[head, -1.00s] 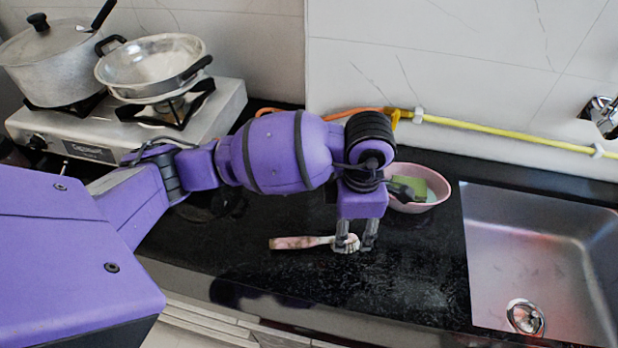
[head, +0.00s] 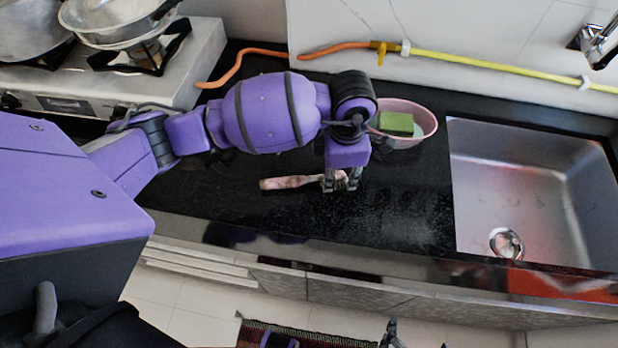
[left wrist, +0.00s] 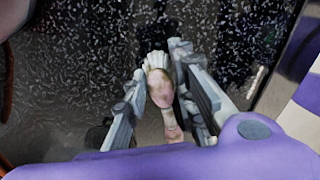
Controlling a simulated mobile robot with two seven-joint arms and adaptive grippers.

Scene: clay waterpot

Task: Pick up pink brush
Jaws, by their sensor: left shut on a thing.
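The pink brush, with a pinkish handle (head: 285,182) and pale bristles, lies on the black counter (head: 400,220) in the head view. Its handle points left. My left gripper (head: 341,181) is down over the bristle end, shut on the brush. In the left wrist view the brush (left wrist: 160,88) sits between the two grey fingers (left wrist: 162,62), its pale bristles towards the tips. The fingers partly hide the brush head in the head view. Two fingertips of my right gripper (head: 417,338) show apart at the bottom edge, well below the counter; the rest is cut off.
A pink bowl (head: 424,127) holding a green sponge (head: 396,124) stands just behind my left gripper. A metal sink (head: 535,185) is at the right. A stove (head: 190,75) with pots is at the back left. An orange and yellow hose (head: 480,65) runs along the wall.

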